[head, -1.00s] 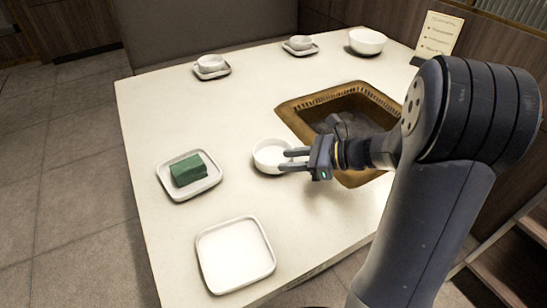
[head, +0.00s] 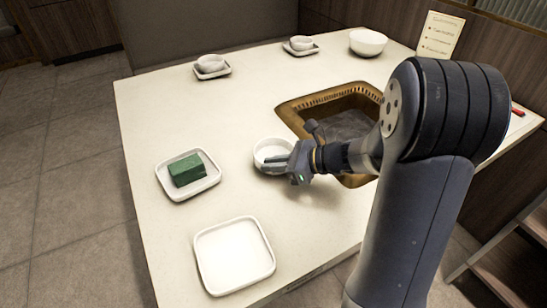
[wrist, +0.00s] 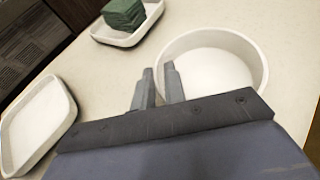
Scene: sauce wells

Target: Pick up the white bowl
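My gripper (head: 272,163) is at the bowl's near right side in the head view. In the wrist view, the two fingers (wrist: 160,70) have a narrow gap between them at the bowl's left wall. The right finger overlaps the bowl, and the left one is over the table just outside. I cannot tell whether the fingers touch the wall. My gripper hides part of the bowl.
A tray (head: 213,182) with a green block (head: 187,170) stands left, and an empty square tray (head: 234,256) in front. A brown-rimmed basin (head: 297,112) lies behind. Two cups on saucers, another white bowl (head: 368,42) and a card (head: 440,35) stand at the back.

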